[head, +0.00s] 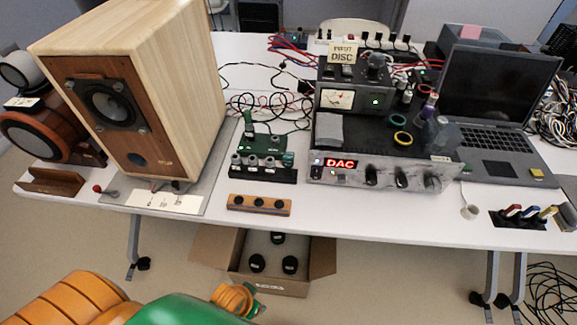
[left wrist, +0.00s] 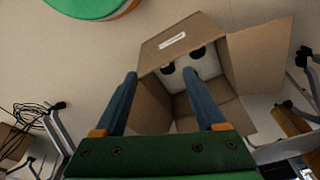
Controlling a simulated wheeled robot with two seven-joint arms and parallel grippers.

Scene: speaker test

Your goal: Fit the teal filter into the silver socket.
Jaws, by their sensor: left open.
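A small teal-green piece (head: 288,159), likely the teal filter, stands at the right end of a black rack (head: 262,173) on the table. Several grey-silver round pieces (head: 253,161) stand beside it in the rack; I cannot tell which thing is the silver socket. My left gripper (left wrist: 160,75) is open and empty, its two blue fingers apart, with an open cardboard box beyond them. In the head view its orange and green arm is low in front of the table, well away from the rack. My right gripper is in neither view.
A large wooden speaker (head: 190,90) stands left of the rack. A wooden strip with dark knobs (head: 259,205) lies in front. The DAC amplifier (head: 385,176) and laptop (head: 498,95) are at right. The cardboard box (head: 270,286) is on the floor below the table edge.

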